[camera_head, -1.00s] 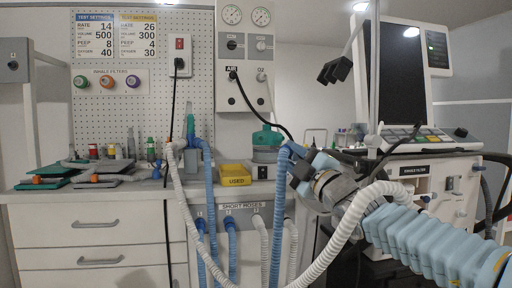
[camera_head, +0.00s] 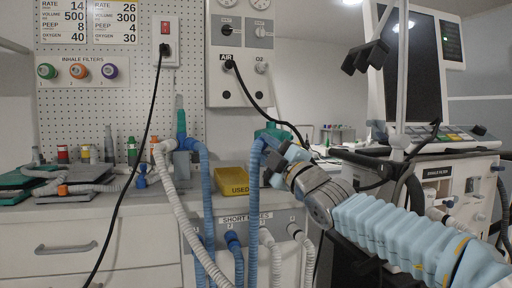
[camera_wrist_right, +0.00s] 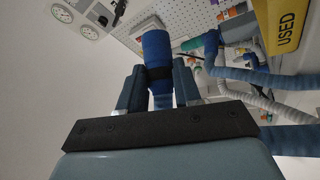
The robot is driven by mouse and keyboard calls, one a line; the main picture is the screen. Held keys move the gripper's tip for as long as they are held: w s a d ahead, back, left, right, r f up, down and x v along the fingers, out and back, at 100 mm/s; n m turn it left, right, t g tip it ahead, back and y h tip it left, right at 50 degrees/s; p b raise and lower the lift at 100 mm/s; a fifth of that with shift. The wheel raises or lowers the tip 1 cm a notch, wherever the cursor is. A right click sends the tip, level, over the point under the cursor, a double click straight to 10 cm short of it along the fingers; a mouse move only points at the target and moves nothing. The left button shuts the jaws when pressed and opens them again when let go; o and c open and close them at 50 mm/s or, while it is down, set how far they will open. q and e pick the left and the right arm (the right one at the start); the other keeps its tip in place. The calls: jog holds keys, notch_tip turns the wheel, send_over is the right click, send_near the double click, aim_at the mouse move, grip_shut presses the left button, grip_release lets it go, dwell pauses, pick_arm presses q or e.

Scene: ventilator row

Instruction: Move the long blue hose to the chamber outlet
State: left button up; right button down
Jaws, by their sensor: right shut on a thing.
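The long blue hose (camera_head: 252,220) hangs down from my right gripper (camera_head: 274,158), which is shut on its upper end. In the right wrist view, the hose's blue cuff (camera_wrist_right: 157,47) stands between the two fingers of that gripper (camera_wrist_right: 159,75). A teal dome (camera_head: 272,131) shows partly behind the gripper at the counter's back; I cannot tell if this is the chamber, and no outlet is clearly visible. My left gripper is out of view.
A yellow USED bin (camera_head: 232,181) stands on the counter just left of the held hose. Short hoses (camera_head: 234,250) hang on the front below. A black cable (camera_head: 133,170) crosses the left side. The ventilator cart (camera_head: 462,190) stands at right.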

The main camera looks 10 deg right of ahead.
jog(key=shift+w+d+r+p, duration=0.15)
jog(key=shift+w+r+p, duration=0.05)
jog(key=shift+w+p, duration=0.1)
jog(key=shift+w+d+p, duration=0.3)
jog(key=shift+w+p, duration=0.4)
jog(key=shift+w, duration=0.1)
jog(key=w+p, duration=0.1)
jog(key=w+d+p, duration=0.1)
jog(key=w, duration=0.1)
jog(key=shift+w+d+f, duration=0.1)
jog(key=shift+d, duration=0.1)
jog(key=shift+p, duration=0.3)
jog(key=shift+w+d+p, duration=0.1)
jog(key=shift+w+p, duration=0.05)
jog(key=shift+p, duration=0.2)
jog(key=shift+w+d+p, duration=0.25)
jog(key=shift+w+p, duration=0.3)
jog(key=shift+p, duration=0.1)
jog(key=shift+w+d+p, duration=0.2)
jog(key=shift+w+p, duration=0.35)
jog(key=shift+p, duration=0.05)
